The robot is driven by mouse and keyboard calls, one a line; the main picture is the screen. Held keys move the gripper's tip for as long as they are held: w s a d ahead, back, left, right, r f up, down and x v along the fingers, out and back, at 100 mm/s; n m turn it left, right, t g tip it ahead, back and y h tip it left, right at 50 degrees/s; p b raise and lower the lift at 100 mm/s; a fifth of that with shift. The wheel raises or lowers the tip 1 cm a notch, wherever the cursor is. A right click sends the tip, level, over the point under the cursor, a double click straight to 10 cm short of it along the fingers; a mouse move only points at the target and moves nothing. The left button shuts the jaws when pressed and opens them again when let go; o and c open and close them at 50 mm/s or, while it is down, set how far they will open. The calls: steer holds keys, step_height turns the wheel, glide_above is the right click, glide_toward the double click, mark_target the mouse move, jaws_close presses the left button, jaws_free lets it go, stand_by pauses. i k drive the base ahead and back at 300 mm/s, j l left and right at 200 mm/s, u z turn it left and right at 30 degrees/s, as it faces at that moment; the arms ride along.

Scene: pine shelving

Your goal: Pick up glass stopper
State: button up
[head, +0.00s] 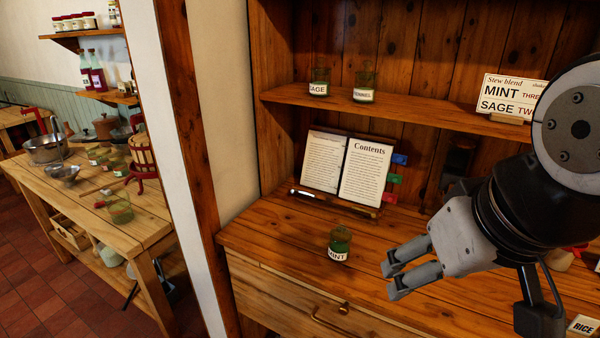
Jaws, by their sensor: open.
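I cannot make out a separate glass stopper in the head view. A small glass jar labelled MINT (340,245), with green contents, stands upright on the wooden counter. My gripper (388,281) is open and empty, its two fingers pointing left, to the right of and a little nearer than the MINT jar, apart from it. Glass jars labelled SAGE (319,83) and FENNEL (364,88) stand on the shelf above. My arm and gripper hide part of the counter and shelf on the right.
An open book (342,168) leans at the back of the counter, with coloured tabs beside it. A recipe card (508,96) stands on the upper shelf (420,112). A RICE label (583,325) shows at lower right. A side table (150,228) with jars and pans stands left, beyond a post.

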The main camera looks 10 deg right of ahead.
mark_target(340, 234)
steer(key=i+j+z, duration=0.15)
steer(key=j, duration=0.25)
steer(key=i+j+z, duration=0.1)
steer(key=j, duration=0.3)
steer(key=i+j+z, duration=0.15)
steer(key=j, duration=0.3)
steer(key=i+j+z, duration=0.15)
steer(key=j, duration=0.3)
steer(key=j+z, duration=0.1)
steer(key=j, duration=0.35)
steer(key=i, duration=0.05)
